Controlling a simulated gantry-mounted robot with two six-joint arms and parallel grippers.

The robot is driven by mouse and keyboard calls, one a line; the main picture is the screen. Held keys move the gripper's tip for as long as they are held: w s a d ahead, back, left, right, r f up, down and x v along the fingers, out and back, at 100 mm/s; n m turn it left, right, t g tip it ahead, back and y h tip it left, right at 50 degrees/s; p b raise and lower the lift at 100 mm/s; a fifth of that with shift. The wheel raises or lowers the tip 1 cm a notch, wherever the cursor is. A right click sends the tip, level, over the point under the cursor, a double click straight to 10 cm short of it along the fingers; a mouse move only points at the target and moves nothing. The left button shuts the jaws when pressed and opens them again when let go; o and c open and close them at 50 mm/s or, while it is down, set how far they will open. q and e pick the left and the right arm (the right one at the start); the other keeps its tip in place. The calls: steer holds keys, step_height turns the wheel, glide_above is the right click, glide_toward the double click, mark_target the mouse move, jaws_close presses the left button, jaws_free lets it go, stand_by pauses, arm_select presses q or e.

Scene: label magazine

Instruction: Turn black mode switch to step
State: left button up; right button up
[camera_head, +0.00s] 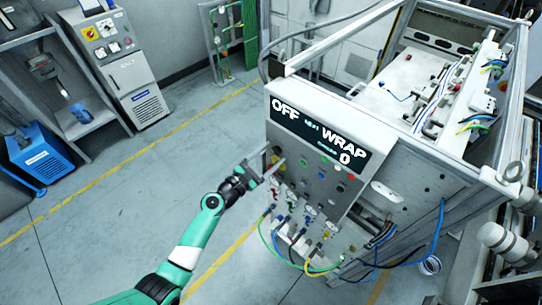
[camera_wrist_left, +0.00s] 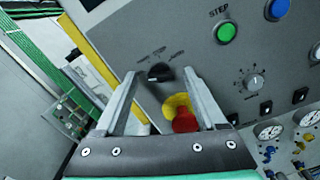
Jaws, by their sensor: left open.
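The black mode switch (camera_wrist_left: 159,72) is a small rotary knob on the grey panel, with short labels around its top that are too blurred to read surely. In the left wrist view it lies between the fingertips of my left gripper (camera_wrist_left: 160,78). The gripper is open, with one finger on each side of the knob; whether they touch it I cannot tell. In the head view my left gripper (camera_head: 262,175) is at the left edge of the control panel (camera_head: 330,185) and hides the switch. My right gripper is not in view.
A red button on a yellow base (camera_wrist_left: 183,118) sits just below the switch. A green button (camera_wrist_left: 226,32) labelled STEP and a blue button (camera_wrist_left: 279,9) are at upper right. A display (camera_head: 318,132) reads OFF, WRAP and 0. Cables (camera_head: 290,250) hang below the panel.

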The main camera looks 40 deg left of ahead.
arm_select(q)
steer(key=shift+w, duration=0.2)
jaws_close()
